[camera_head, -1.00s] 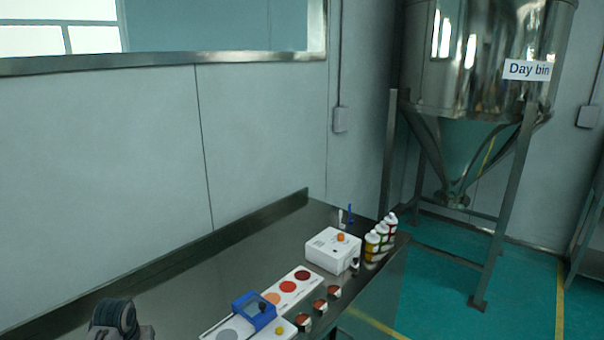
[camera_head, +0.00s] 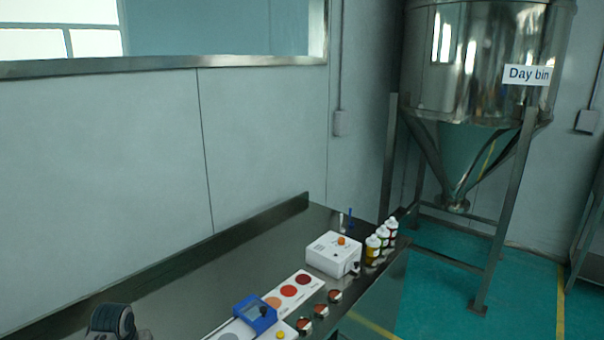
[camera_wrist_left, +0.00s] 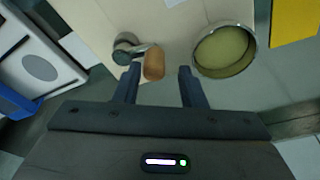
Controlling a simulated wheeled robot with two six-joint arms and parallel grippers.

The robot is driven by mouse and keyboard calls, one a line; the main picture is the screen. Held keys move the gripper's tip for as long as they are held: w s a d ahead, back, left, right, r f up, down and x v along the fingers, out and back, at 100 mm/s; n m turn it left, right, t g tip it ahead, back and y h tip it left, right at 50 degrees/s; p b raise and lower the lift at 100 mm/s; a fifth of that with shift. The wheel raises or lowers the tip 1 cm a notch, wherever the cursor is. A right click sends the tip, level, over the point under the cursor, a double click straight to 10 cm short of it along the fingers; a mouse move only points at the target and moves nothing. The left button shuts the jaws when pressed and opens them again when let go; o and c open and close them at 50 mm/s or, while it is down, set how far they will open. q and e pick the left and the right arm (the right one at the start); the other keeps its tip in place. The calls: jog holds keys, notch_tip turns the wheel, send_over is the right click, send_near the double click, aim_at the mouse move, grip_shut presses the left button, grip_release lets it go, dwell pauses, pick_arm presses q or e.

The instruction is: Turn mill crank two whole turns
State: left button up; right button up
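In the left wrist view, the mill crank shows as a metal arm (camera_wrist_left: 128,50) with a short brown handle (camera_wrist_left: 154,63), on a pale surface. My left gripper (camera_wrist_left: 158,68) is open, with one dark finger on each side of the handle. The handle is nearer the left finger; a gap shows to the right finger. I cannot tell whether the left finger touches it. The crank cannot be made out in the head view. My right gripper is not in view.
A round metal dish (camera_wrist_left: 249,47) with yellowish contents lies beside the right finger. In the head view, the steel bench (camera_head: 215,268) holds a blue device (camera_head: 255,312), a white box (camera_head: 333,258), several bottles (camera_head: 381,243) and a colour card (camera_head: 312,277). A day bin (camera_head: 478,75) stands beyond.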

pick_arm(q)
jog(key=shift+d, duration=0.25)
jog(key=shift+w+r, duration=0.2)
jog(key=shift+r, duration=0.3)
jog(key=v, duration=0.4)
jog(key=w+v, duration=0.1)
jog(key=shift+s+a+r, duration=0.1)
jog(key=shift+a+r, duration=0.05)
jog(key=shift+r, duration=0.35)
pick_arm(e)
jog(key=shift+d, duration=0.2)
pick_arm(q)
jog(key=shift+r, duration=0.1)
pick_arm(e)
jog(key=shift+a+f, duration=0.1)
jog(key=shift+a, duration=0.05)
pick_arm(q)
jog(key=shift+s, duration=0.1)
